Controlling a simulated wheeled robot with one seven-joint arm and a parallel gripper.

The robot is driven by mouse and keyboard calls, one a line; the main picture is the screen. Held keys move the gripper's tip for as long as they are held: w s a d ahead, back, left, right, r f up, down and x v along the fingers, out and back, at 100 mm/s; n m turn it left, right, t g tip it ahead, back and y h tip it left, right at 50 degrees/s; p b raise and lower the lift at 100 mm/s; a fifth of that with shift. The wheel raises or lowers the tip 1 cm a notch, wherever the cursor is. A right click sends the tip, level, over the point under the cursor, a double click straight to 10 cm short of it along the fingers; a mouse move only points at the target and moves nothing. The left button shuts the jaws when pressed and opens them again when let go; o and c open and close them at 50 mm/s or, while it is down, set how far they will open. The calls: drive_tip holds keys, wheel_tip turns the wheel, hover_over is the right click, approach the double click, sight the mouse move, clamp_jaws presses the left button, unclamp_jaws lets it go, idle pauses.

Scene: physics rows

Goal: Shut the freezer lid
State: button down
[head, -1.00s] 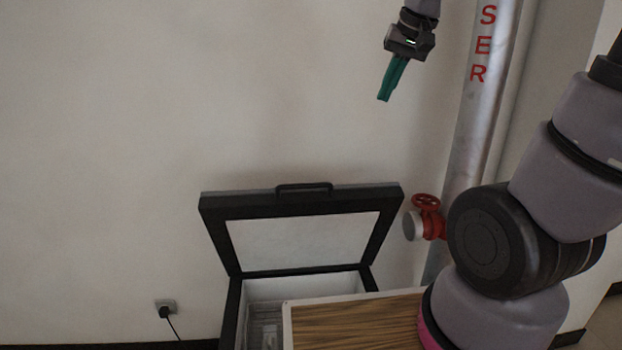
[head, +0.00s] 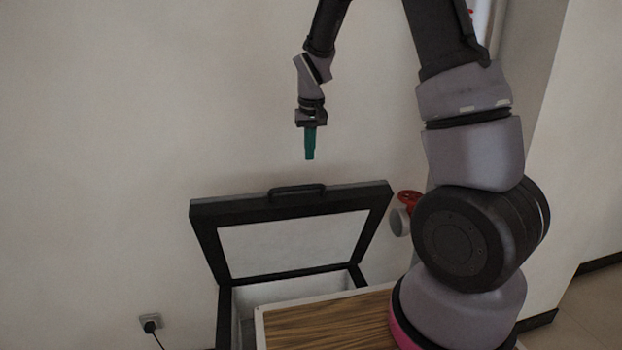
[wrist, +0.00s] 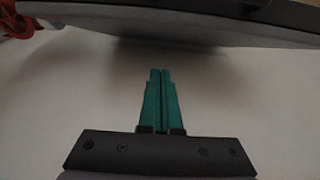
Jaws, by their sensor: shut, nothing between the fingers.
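The freezer lid (head: 205,215) stands raised in the head view, a black frame around a pale inner panel, with a black handle (head: 297,189) on its top edge. The freezer body (head: 226,318) below it is open, its white inside partly hidden by a wooden top. My gripper (head: 310,157) points down, above the lid's top edge and apart from it, close to the handle's line in the picture. Its green fingers (wrist: 161,74) are shut together and empty. In the wrist view the lid's edge (wrist: 180,22) crosses the top of the picture, beyond the fingertips.
A wood-grain top (head: 330,324) with a pale rim lies in front of the freezer. A red valve wheel (head: 409,198) on a pipe is right of the lid. The wall behind is bare, with a plugged socket (head: 150,321) at lower left.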

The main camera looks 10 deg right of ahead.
drive_tip(key=f, duration=0.2)
drive_tip(key=s+f, duration=0.1)
drive_tip(key=f, duration=0.3)
drive_tip(key=shift+s+f, duration=0.2)
drive_tip(key=shift+s, duration=0.15)
drive_tip(key=shift+s+f, duration=0.35)
drive_tip(key=shift+s, duration=0.25)
